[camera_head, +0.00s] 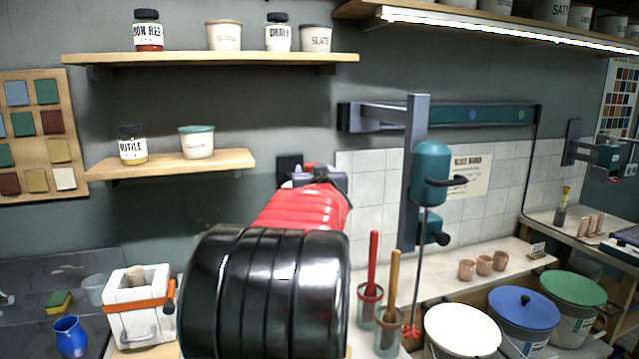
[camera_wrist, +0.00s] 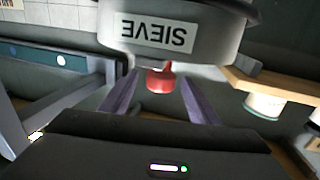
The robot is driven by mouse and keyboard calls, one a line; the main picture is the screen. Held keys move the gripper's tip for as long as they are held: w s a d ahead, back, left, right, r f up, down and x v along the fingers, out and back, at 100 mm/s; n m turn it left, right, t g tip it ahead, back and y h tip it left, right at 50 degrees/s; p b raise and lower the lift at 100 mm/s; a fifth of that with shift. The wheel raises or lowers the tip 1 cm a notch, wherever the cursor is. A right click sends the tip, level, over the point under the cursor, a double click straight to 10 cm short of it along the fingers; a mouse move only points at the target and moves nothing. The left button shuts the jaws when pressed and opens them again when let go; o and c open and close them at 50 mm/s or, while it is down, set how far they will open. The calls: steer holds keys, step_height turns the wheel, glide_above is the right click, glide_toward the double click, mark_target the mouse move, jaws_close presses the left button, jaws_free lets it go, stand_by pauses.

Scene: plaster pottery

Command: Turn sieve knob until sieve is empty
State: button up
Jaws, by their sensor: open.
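The sieve (camera_wrist: 205,62) fills the top of the wrist view, a grey round body with a white label whose word SIEVE appears upside down. Its red knob (camera_wrist: 160,82) sticks out below the label. My gripper (camera_wrist: 158,74) is open, with one purple finger on each side of the knob and a visible gap on both sides. I cannot tell how deep the knob lies between the fingertips. The sieve's inside does not show, so its contents are hidden. In the head view, my red and black arm covers the middle, and I cannot make out the sieve there.
Wall shelves (camera_head: 200,58) with jars and tubs are at the upper left. A teal stirrer (camera_head: 431,170) hangs on a wall bracket right of my arm. Red and wooden handles stand in jars below it. Lidded buckets (camera_head: 525,303) stand at lower right.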

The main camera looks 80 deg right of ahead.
steer(key=v, duration=1.1)
steer(key=shift+a, duration=0.15)
